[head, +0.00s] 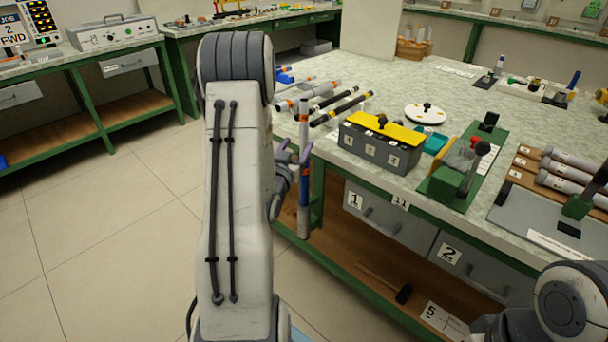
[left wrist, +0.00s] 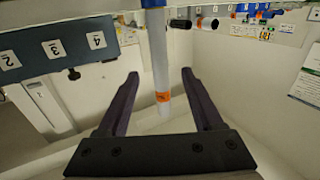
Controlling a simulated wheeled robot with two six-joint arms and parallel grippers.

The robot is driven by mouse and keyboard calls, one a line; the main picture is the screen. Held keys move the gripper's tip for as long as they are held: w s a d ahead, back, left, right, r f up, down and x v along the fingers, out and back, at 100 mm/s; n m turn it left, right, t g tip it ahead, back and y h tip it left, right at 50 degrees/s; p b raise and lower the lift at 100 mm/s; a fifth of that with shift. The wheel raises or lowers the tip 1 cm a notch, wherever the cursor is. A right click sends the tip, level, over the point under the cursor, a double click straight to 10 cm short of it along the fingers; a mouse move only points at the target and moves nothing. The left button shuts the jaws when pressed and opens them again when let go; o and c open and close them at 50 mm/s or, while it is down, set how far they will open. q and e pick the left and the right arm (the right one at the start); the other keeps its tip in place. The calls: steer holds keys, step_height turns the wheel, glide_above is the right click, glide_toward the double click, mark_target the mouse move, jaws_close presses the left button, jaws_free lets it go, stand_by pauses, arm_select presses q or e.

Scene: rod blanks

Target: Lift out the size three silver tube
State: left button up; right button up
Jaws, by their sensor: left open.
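A silver tube with orange bands and a blue section (head: 304,215) stands upright in front of the bench edge. My left gripper (head: 290,160) is beside it, partly hidden by my own arm. In the left wrist view the tube (left wrist: 160,70) runs between the two spread fingers of my left gripper (left wrist: 160,76). The fingers are open with gaps on both sides of it. I cannot tell what supports the tube, and no size mark on it is readable. Other silver tubes (head: 573,160) lie in a rack at the right. My right gripper is not in view.
A grey box with a yellow lid (head: 384,132) sits near the bench edge. Several tubes (head: 342,107) lie left of it, close to my left arm. Green clamp devices (head: 458,170) stand to its right. Drawers (head: 388,220) are below. The floor at left is clear.

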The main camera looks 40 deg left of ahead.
mark_target(303, 137)
arm_select(q)
steer(key=x, duration=0.6)
steer(key=shift+w+a+f, duration=0.1)
steer(key=shift+w+a, duration=0.05)
steer(key=shift+w, duration=0.2)
steer(key=shift+c, duration=0.3)
steer(key=c, duration=1)
